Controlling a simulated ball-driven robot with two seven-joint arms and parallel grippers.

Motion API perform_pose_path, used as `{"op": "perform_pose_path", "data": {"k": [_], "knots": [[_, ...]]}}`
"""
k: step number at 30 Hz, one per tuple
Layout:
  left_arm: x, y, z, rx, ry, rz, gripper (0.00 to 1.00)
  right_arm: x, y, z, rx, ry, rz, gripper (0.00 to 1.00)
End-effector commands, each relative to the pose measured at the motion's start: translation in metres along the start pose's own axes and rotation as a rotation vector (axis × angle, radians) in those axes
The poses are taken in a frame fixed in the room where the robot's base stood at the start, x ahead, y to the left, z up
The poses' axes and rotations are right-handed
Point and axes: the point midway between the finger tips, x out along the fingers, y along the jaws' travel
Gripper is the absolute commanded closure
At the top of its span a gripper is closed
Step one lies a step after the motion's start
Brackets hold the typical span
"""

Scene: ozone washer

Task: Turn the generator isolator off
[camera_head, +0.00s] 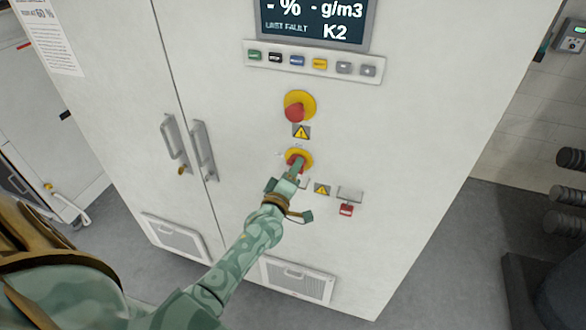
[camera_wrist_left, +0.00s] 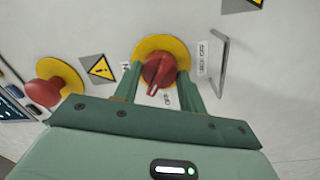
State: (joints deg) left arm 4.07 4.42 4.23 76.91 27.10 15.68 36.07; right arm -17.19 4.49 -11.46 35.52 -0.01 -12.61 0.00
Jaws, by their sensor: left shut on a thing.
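The generator isolator is a red rotary knob on a yellow round plate (camera_head: 304,154) on the front of the white cabinet. In the left wrist view the red knob (camera_wrist_left: 158,70) shows between my fingers, with labels around it, one reading "OFF". The knob's pointer end faces toward the bottom of that picture, near that label. My left gripper (camera_head: 296,166) is shut on the knob, one finger on each side of it. In the head view the gripper hides part of the knob. My right gripper is not in view.
A red mushroom button (camera_head: 295,111) on a yellow plate sits just above the knob. A hasp with a red padlock (camera_head: 346,209) hangs to the lower right. A button row (camera_head: 312,62) and a display (camera_head: 315,22) are higher up. Door handles (camera_head: 203,150) stick out at left.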

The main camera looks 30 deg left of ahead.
Motion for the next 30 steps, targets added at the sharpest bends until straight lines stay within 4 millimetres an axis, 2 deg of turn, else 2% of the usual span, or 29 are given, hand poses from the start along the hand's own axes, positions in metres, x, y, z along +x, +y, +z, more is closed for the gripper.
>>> {"op": "perform_pose_path", "data": {"k": [15,30], "knots": [[-0.0004,-0.0001,0.0016,-0.439,0.028,0.004,0.82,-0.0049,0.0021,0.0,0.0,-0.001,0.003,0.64],[-0.0004,0.0001,0.0019,-0.611,0.04,0.006,0.82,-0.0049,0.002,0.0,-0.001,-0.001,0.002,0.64]]}}
